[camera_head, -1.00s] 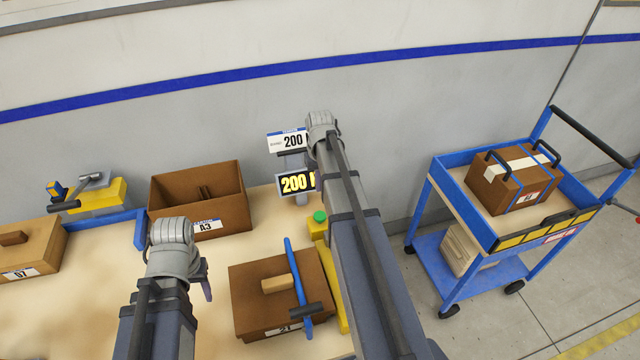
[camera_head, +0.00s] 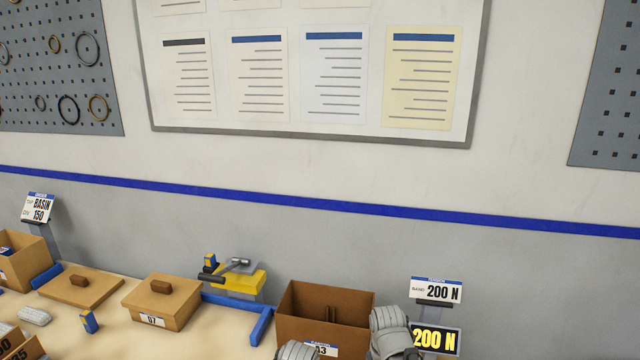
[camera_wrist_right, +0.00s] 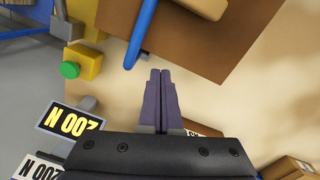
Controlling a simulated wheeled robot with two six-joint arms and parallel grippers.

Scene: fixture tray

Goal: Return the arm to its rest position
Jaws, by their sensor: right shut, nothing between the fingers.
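My right gripper (camera_wrist_right: 161,85) shows in the right wrist view, its two purple fingers pressed together with nothing between them. It hangs over the pale bench top (camera_wrist_right: 226,112), beside a brown box lid (camera_wrist_right: 200,40) and a blue bar (camera_wrist_right: 141,32). My left gripper is out of view.
A lit 200 N display (camera_head: 435,339) stands right of the open box. A closed box marked 07 (camera_head: 160,302), a yellow clamp fixture (camera_head: 241,283) and a flat lid (camera_head: 80,286) are to the left. A green button (camera_wrist_right: 69,70) sits on a yellow post.

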